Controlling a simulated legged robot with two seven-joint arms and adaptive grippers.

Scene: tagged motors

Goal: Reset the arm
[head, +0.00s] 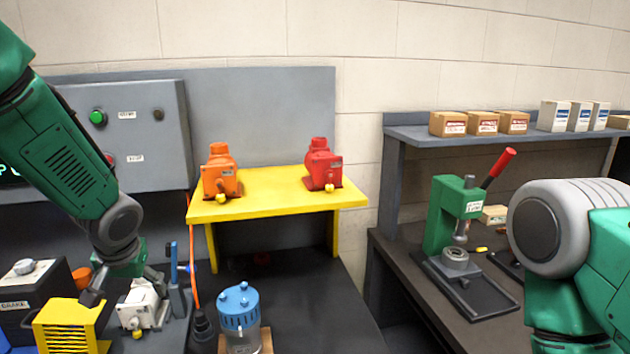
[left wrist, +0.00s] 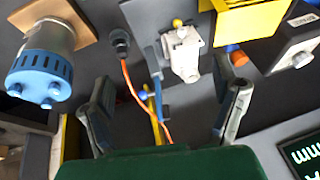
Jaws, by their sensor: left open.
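My left arm comes in from the left in the head view, over the left end of the dark bench. My left gripper (head: 128,286) points down there, and its fingers are partly hard to make out. In the left wrist view my left gripper (left wrist: 165,85) has its two fingers wide apart with nothing held between them. A blue clamp-like tool (head: 175,281) stands beside the white motor. My right arm fills the right edge of the head view; its gripper is out of frame.
An orange motor (head: 221,174) and a red motor (head: 322,167) stand on a yellow stand (head: 270,196). A blue-topped motor (head: 239,307), a yellow finned part (head: 68,327) and a dark box (head: 30,292) crowd the bench. A green press (head: 452,215) stands right.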

